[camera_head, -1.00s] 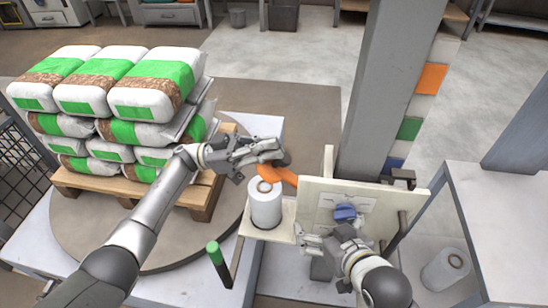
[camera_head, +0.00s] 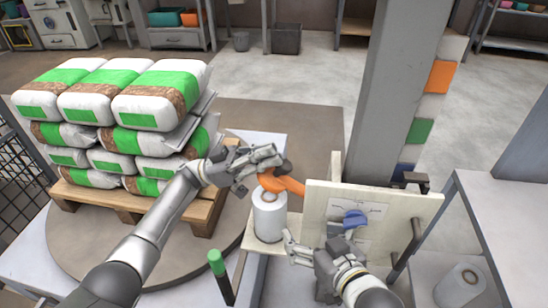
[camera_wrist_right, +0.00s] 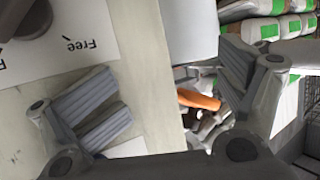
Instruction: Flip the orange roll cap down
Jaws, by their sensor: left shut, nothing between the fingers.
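The orange roll cap (camera_head: 284,183) sits at the top of the white film roll (camera_head: 269,219), reaching from above the roll's core toward the right. My left gripper (camera_head: 268,160) is shut and empty, right above and behind the cap; whether it touches the cap I cannot tell. Its fingers partly hide the cap's back. My right gripper (camera_head: 291,245) is open and empty, low in front of the pale panel, just right of the roll. In the right wrist view, an orange part (camera_wrist_right: 198,99) shows between its spread fingers (camera_wrist_right: 170,90).
The pale upright panel (camera_head: 326,200) carries a blue knob (camera_head: 355,219) and a printed label. A grey column (camera_head: 385,80) stands behind it. Stacked bags on a wooden pallet (camera_head: 95,198) fill the left.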

